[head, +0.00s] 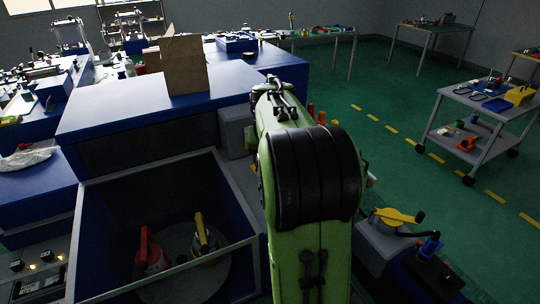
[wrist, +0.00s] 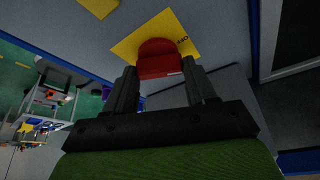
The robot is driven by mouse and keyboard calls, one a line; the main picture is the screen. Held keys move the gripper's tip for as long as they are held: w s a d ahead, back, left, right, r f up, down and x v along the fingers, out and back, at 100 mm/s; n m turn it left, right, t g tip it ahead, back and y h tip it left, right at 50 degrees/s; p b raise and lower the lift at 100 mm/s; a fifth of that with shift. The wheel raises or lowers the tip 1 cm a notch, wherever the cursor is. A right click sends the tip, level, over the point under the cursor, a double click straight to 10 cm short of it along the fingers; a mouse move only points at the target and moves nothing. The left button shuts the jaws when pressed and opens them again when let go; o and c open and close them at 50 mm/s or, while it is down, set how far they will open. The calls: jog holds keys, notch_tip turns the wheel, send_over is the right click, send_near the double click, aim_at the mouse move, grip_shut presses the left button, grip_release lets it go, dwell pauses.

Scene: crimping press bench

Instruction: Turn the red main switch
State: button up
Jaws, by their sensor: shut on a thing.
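The red main switch (wrist: 158,60) is a rounded red knob on a yellow plate (wrist: 179,30) with dark lettering, fixed to a grey panel (wrist: 220,25), in the wrist view. My gripper (wrist: 160,82) has one dark finger at each side of the knob and is shut on it. The fingertips hide part of the knob's sides. In the head view my green arm fills the middle, and neither the switch nor my gripper shows.
In the head view a blue-walled bay (head: 165,185) holds a red-handled part (head: 148,255) and a yellow-handled part (head: 204,238). A brown paper bag (head: 184,66) stands on the blue bench top. Green floor (head: 400,95) is open toward a grey trolley (head: 470,118) at right.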

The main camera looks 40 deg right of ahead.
jog(key=m+g+p, duration=0.1)
jog(key=m, duration=0.2)
jog(key=m+g+h+p, duration=0.1)
jog(key=m+p, duration=0.1)
jog(key=m, duration=0.1)
jog(key=shift+w+a+r+m, duration=0.1)
jog(key=shift+w+r+m, duration=0.05)
jog(key=shift+m, duration=0.15)
jog(key=m+g+p, duration=0.1)
jog(key=m, duration=0.2)
jog(key=m+g+p, duration=0.1)
jog(key=m+p, duration=0.1)
jog(key=m, duration=0.1)
jog(key=shift+w+g, duration=0.15)
jog(key=shift+g, duration=0.15)
jog(key=shift+m, duration=0.3)
jog(key=o, duration=1)
jog(key=shift+o, duration=0.2)
jog(key=p+v, duration=0.7)
jog(key=v, duration=0.8)
jog(key=shift+a+r, duration=0.2)
jog(key=shift+a, duration=0.15)
jog(key=shift+w+f, duration=0.1)
jog(key=shift+w, duration=0.05)
